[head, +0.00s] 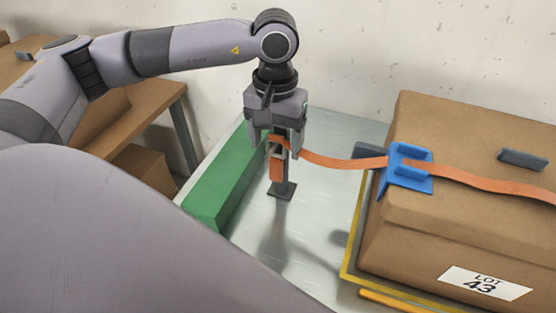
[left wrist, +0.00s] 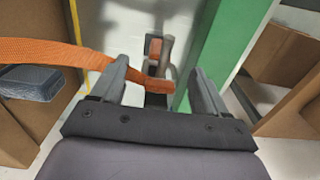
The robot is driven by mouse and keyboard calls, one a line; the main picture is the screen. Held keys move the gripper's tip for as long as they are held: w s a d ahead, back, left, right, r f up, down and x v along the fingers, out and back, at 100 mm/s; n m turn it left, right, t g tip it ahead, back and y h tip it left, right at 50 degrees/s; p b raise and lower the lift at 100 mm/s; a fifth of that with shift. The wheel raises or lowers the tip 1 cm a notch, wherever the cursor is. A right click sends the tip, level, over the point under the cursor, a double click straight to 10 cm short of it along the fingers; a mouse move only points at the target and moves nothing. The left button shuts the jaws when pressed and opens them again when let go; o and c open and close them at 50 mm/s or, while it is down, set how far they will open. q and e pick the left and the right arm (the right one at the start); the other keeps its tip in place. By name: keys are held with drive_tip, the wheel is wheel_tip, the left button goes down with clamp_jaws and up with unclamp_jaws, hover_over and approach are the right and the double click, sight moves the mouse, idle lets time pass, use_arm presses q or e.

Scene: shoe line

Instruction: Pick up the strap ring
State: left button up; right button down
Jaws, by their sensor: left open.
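An orange strap (head: 338,162) runs from the carton's top to a dark post (head: 282,188) on the grey table. Its end hangs at the post as an orange piece (head: 276,168), perhaps the strap ring; I cannot make out a clear ring shape. My left gripper (head: 277,148) points down over the post top, close to the strap end. In the left wrist view, the gripper (left wrist: 156,75) is open, and the strap (left wrist: 60,52) passes behind the left finger, its end (left wrist: 155,84) showing between the fingers. My right gripper is not in view.
A big carton (head: 400,240) labelled LOT 43 stands at right within a yellow outline, with a blue guard (head: 405,170) under the strap. A long green block (head: 215,190) lies close left of the post. A wall is behind. Table between post and carton is mostly clear.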

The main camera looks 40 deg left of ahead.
sight(276, 161)
use_arm(q)
drive_tip(key=shift+f, duration=1.95)
drive_tip(key=c, duration=1.2)
drive_tip(key=shift+r, duration=0.15)
